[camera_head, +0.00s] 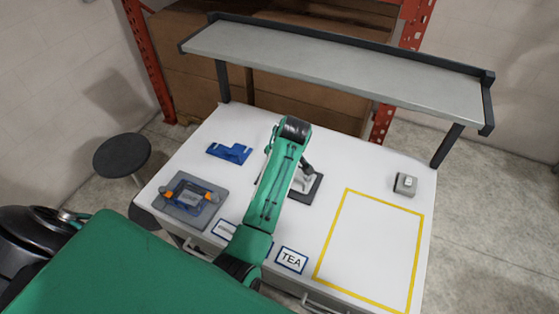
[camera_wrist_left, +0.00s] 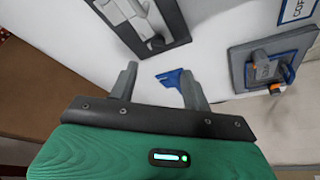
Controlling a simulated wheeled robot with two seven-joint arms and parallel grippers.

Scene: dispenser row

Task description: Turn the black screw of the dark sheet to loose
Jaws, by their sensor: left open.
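The dark sheet (camera_head: 316,189) lies on the white table with a grey clamp-like device on it; in the head view my green left arm partly covers it. In the left wrist view the dark sheet (camera_wrist_left: 181,22) is at the top left. A black knob-like part, seemingly the black screw (camera_wrist_left: 157,44), shows at the device's near end; it seems to show in the head view (camera_head: 306,164) beside my arm. My left gripper (camera_wrist_left: 158,80) is open and empty, apart from the screw. In the head view my arm hides its fingers. My right gripper is not in view.
A blue piece (camera_head: 229,152) and a grey plate (camera_head: 165,206) with a blue and orange device are at the left. A TEA label (camera_head: 291,261) lies in front. A yellow outline (camera_head: 420,250) and small grey box (camera_head: 405,185) are right. A raised shelf (camera_head: 335,65) spans the back.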

